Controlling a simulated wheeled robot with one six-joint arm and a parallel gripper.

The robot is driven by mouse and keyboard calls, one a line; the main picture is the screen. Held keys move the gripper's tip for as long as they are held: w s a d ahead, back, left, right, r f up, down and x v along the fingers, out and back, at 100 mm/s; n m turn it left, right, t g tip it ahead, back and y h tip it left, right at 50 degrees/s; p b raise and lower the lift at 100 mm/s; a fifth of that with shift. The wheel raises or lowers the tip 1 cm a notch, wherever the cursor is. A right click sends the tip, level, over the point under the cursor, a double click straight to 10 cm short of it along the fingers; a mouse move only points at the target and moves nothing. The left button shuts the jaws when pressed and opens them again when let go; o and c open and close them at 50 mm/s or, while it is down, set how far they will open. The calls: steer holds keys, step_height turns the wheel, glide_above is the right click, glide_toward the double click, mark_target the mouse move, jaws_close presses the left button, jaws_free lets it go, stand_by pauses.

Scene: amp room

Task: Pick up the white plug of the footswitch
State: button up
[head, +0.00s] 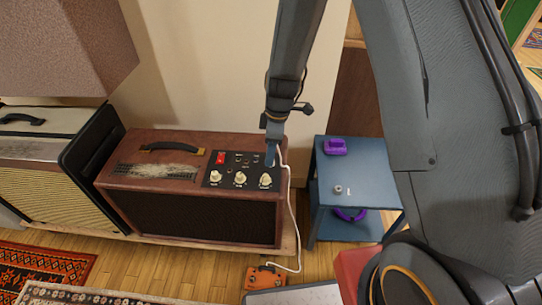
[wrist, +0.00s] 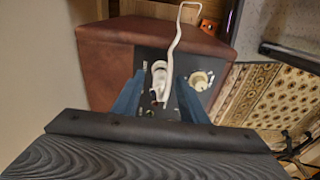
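The orange footswitch (head: 265,278) lies on the floor in front of the brown amp (head: 195,215). Its white cable (head: 293,215) runs up the amp's right side to the panel beside my gripper (head: 271,156). In the wrist view, my gripper (wrist: 158,90) has its two blue fingers apart, pointing at the amp panel (wrist: 150,60). The white cable (wrist: 174,40) comes down between the fingers. Its white plug end (wrist: 160,85) appears to be between them, with gaps on both sides. I cannot tell the plug clearly from a pale knob behind it.
The panel carries a red switch (head: 221,157) and cream knobs (head: 240,178). A blue side table (head: 365,175) stands right of the amp, with a purple object (head: 335,146) and a small grey piece (head: 338,190) on it. A cream amp (head: 40,160) stands left. Patterned rugs lie in front.

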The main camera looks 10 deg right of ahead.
jaws_close()
